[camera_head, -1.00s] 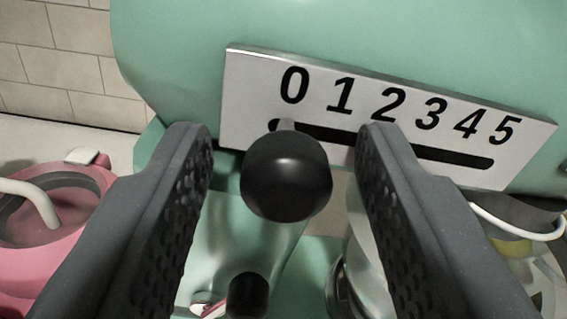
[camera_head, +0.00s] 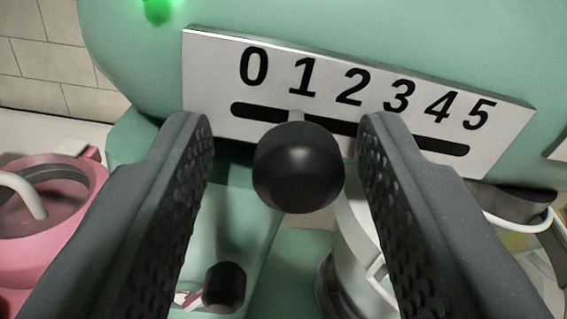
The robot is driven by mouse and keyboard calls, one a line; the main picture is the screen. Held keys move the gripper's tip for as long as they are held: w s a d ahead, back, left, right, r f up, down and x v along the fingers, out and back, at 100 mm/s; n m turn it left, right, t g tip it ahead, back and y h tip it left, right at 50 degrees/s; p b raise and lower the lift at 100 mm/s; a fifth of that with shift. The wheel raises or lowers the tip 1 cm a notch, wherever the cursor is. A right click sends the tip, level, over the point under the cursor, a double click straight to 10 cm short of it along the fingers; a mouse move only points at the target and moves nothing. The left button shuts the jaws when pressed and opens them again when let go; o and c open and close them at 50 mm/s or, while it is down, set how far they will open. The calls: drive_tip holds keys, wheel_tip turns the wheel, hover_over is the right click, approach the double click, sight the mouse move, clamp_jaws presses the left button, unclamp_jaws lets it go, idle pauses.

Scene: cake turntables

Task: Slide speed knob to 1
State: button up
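The speed knob (camera_head: 299,167) is a round black ball on a short stem in the camera view. Its stem meets the dark slot just below the "1" on the silver speed plate (camera_head: 215,75), which is marked 0 to 5. My gripper (camera_head: 287,135) is open, with one finger on each side of the knob. There is a visible gap on both sides; the knob sits nearer the right finger. The knob hides a small part of the plate's lower edge.
The mint-green mixer body (camera_head: 330,18) fills the back, with a green light (camera_head: 158,8) lit at top left. A second black knob (camera_head: 224,287) is below. A pink pot (camera_head: 45,205) stands left; a whitish jug (camera_head: 350,240) stands lower right.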

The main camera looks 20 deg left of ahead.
drive_tip(key=b+v, duration=0.2)
drive_tip(key=v, duration=1.1)
drive_tip(key=shift+s+d+b, duration=0.25)
drive_tip(key=shift+s+b, duration=0.05)
drive_tip(key=shift+f, duration=0.1)
drive_tip(key=s+d+r+m+t+h+b, duration=0.1)
drive_tip(key=s+d+r+m+h+b, duration=0.15)
drive_tip(key=d+r+h, duration=0.6)
drive_tip(key=s+d+r+m+t+h+b, duration=0.1)
drive_tip(key=d+r+m+b, duration=0.25)
drive_tip(key=r, duration=1.05)
drive_tip(key=s+d+r+m+b, duration=0.1)
drive_tip(key=s+r, duration=0.5)
drive_tip(key=s, duration=0.4)
drive_tip(key=s+d+r+m+g+b, duration=0.1)
drive_tip(key=s+r, duration=0.4)
drive_tip(key=s, duration=0.5)
drive_tip(key=shift+s+d+r+m+g+b, duration=0.3)
drive_tip(key=shift+s+r+m+b, duration=0.1)
drive_tip(key=shift+m+b, duration=0.1)
